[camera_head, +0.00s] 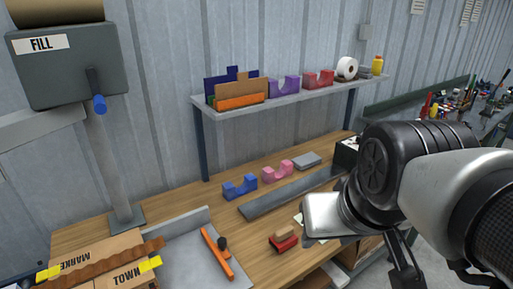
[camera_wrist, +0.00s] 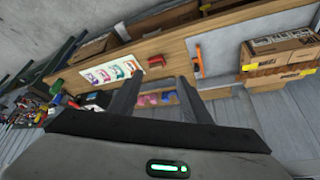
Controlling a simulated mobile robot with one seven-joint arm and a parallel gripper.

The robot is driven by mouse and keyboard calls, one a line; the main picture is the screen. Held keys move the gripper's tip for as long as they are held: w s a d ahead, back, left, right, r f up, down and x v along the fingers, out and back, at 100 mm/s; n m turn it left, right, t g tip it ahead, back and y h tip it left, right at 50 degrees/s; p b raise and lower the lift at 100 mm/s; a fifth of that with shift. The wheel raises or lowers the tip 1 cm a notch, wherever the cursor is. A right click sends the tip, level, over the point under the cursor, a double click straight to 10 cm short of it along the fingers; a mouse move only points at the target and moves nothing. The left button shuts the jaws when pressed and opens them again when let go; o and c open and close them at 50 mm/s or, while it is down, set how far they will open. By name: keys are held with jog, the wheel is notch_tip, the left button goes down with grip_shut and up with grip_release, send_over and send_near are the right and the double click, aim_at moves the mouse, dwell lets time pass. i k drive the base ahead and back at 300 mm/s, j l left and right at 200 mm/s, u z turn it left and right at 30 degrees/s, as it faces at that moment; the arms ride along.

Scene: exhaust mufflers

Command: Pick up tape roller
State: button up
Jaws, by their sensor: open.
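No object is clearly marked as the tape roller. Small U-shaped pieces look like tape holders: a blue one (camera_head: 240,186) and a pink one (camera_head: 277,171) stand on the wooden bench (camera_head: 165,203). A red block with a tan top (camera_head: 284,240) sits near the bench's front; a red piece shows in the wrist view (camera_wrist: 156,61), beyond my fingertips. An orange strip with a dark knob (camera_head: 217,253) lies left of it and also shows in the wrist view (camera_wrist: 199,62). My gripper (camera_wrist: 159,79) is open and empty, above and apart from the bench.
A raised shelf (camera_head: 290,97) holds a purple holder (camera_head: 284,86), a red holder (camera_head: 318,79), a white roll (camera_head: 347,68) and a yellow bottle (camera_head: 377,64). Cardboard boxes (camera_head: 110,265) fill the front left. A coloured card (camera_wrist: 110,72) lies near the bench edge.

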aim_at(284, 238)
jog(key=u, duration=1.15)
jog(key=l+u, duration=0.2)
jog(key=l, duration=0.25)
jog(key=k+l+u, duration=0.2)
jog(key=l, duration=0.9)
